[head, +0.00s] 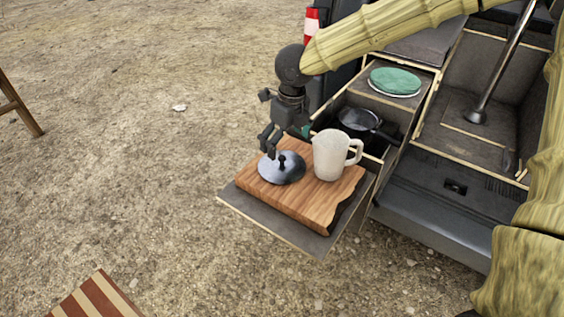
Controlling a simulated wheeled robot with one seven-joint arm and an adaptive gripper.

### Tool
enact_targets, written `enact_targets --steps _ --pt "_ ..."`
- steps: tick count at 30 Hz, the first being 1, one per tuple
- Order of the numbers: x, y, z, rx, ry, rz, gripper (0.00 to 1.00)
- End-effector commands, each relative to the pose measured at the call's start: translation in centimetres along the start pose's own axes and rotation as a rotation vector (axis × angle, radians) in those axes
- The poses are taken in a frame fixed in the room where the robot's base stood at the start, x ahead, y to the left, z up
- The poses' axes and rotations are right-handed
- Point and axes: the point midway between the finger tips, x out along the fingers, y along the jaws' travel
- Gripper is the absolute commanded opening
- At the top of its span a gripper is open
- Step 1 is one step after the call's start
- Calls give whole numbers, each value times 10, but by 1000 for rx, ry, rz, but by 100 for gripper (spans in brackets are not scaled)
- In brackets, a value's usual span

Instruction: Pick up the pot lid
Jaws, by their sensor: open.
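The pot lid (273,169) is a shiny grey disc with a dark knob at its middle. It lies on a wooden cutting board (318,210), towards the board's left side. My gripper (270,150) points down over the lid's back left part, close to the knob. Its jaws are open, with nothing seen between them. Whether a finger touches the lid cannot be told from this view.
A whitish jug (328,156) stands on the board just right of the lid. The board rests on a grey pull-out shelf (288,237). Behind are a dark pan (357,121) in a drawer and green plates (395,81). Open ground lies left.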

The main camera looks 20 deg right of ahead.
Motion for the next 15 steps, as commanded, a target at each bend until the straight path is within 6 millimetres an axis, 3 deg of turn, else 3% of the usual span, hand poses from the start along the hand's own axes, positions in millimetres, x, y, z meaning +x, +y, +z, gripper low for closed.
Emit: enact_targets --steps 15 --pt "48 -2 2 -4 8 2 100"
